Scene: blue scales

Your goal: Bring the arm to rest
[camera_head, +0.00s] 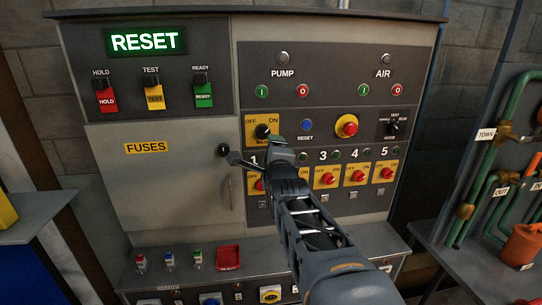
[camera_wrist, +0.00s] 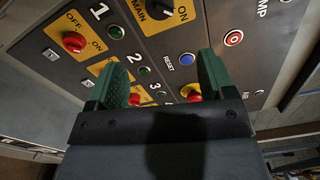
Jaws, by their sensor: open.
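My gripper (camera_head: 257,157) is in front of the control panel in the head view, at the end of my arm, which reaches up from the lower right. In the wrist view my gripper (camera_wrist: 166,85) shows two green fingers spread apart with nothing between them. Beyond the fingers are the blue reset button (camera_wrist: 187,60) and the numbered red switches. The arm hides part of the numbered switch row in the head view. I cannot tell the exact gap between fingers and panel.
A shelf below holds small fuses and a red tray (camera_head: 228,258). Green pipes (camera_head: 490,170) stand at right. A side table (camera_head: 35,215) is at left.

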